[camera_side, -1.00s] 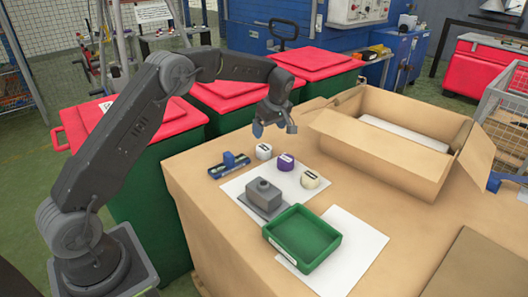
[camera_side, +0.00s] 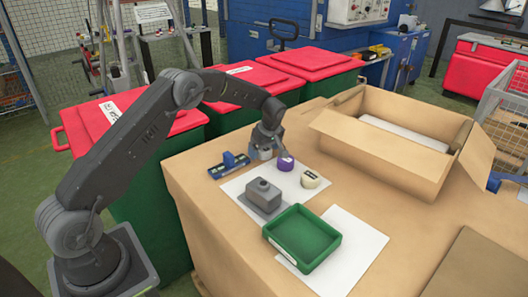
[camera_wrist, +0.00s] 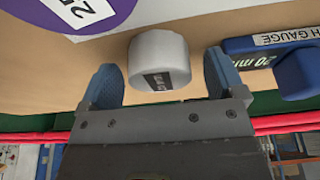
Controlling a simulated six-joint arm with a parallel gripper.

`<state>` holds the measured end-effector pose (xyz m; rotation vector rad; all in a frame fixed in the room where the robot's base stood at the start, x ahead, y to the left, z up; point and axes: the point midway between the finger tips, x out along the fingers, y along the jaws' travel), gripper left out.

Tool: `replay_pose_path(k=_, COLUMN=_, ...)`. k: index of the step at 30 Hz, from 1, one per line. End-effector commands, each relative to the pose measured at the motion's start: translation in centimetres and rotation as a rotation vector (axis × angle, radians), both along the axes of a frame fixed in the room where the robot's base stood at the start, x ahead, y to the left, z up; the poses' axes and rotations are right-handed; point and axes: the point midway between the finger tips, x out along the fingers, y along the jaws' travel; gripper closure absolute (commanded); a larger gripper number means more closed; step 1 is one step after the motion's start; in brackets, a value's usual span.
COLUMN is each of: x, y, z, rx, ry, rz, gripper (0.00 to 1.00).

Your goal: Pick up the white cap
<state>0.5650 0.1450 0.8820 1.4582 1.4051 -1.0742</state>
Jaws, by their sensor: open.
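The white cap (camera_wrist: 158,58) stands on the table in the wrist view, with a dark label on its side. My gripper (camera_wrist: 165,80) is open, with one blue fingertip on each side of the cap and gaps between. In the side view my gripper (camera_side: 265,150) is down at the cap's place, and its fingers hide most of the cap. Whether the fingers touch the cap cannot be told from the side view.
A purple cap (camera_side: 285,163) and a cream cap (camera_side: 310,179) stand close by to the right. A blue gauge (camera_side: 229,165) lies to the left. A grey block (camera_side: 264,194), a green tray (camera_side: 303,237) and an open cardboard box (camera_side: 385,168) are also on the table.

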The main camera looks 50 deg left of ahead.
Motion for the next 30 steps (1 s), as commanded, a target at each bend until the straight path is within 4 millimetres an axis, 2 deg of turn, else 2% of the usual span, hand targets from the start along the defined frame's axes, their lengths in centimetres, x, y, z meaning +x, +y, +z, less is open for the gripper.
replay_pose_path(k=2, x=0.01, y=0.00, z=0.04, rx=0.000, ry=0.000, rz=0.000, gripper=0.12)
replay_pose_path(k=18, x=0.01, y=-0.01, z=0.07, rx=0.000, ry=0.000, rz=0.000, gripper=0.64)
replay_pose_path(k=26, x=0.02, y=0.00, z=0.17, rx=0.000, ry=-0.001, rz=0.000, gripper=0.64)
replay_pose_path(k=30, x=0.05, y=0.00, z=0.89, rx=0.001, ry=-0.002, rz=0.000, gripper=0.64)
